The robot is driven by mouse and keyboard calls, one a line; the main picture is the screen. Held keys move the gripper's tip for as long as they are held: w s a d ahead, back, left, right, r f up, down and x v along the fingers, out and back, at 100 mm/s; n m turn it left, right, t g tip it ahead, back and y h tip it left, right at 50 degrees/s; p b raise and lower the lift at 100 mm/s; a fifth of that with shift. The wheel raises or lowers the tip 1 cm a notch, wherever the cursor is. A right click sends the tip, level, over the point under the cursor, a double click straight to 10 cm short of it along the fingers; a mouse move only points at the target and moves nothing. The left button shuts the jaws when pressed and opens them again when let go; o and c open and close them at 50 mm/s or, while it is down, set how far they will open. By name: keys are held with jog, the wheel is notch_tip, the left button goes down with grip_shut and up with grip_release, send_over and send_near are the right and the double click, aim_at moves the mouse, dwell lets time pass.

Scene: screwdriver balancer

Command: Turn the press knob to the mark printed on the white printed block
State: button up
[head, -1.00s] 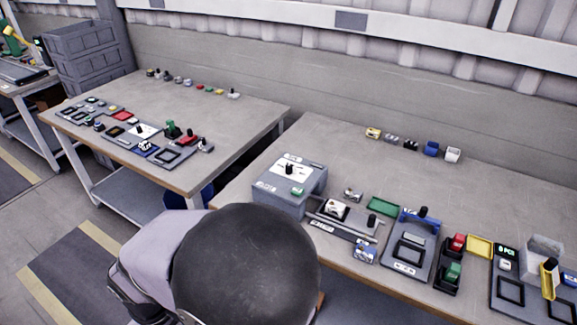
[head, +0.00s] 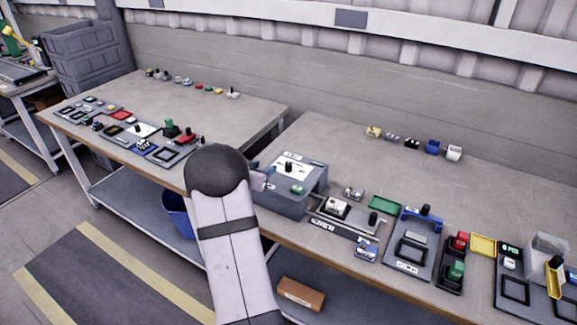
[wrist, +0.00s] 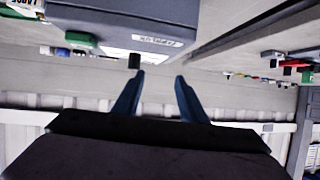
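A grey box (head: 281,203) stands at the left end of the right table. On its top are a white plate (head: 303,172), a black knob (head: 288,168) and a green piece (head: 297,189). The knob's setting is too small to read. A small white block with dark print (head: 335,206) sits in a dark holder right of the box; its mark is unreadable. My gripper (head: 262,177) is at the box's left side, partly hidden by my arm. In the wrist view my gripper (wrist: 157,88) is open and empty, pointing toward the box (wrist: 125,25) and black knob (wrist: 134,61), apart from them.
A green tray (head: 384,204), a grey station with a black knob (head: 424,210), red and green blocks and a yellow tray (head: 483,245) stand further right. Small blocks line the back. The table's middle is clear. A gap separates the left table (head: 235,115).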

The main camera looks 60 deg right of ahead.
aim_at(288, 164)
jog(key=s+d, duration=0.1)
jog(key=s+d+m+g, duration=0.1)
jog(key=s+d+g, duration=0.1)
jog(key=s, duration=0.1)
jog(key=shift+s+f+h, duration=0.1)
jog(key=shift+f+h, duration=0.1)
jog(key=shift+h, duration=0.2)
jog(key=shift+p+x, duration=0.75)
jog(key=shift+x, duration=2.8)
grip_shut()
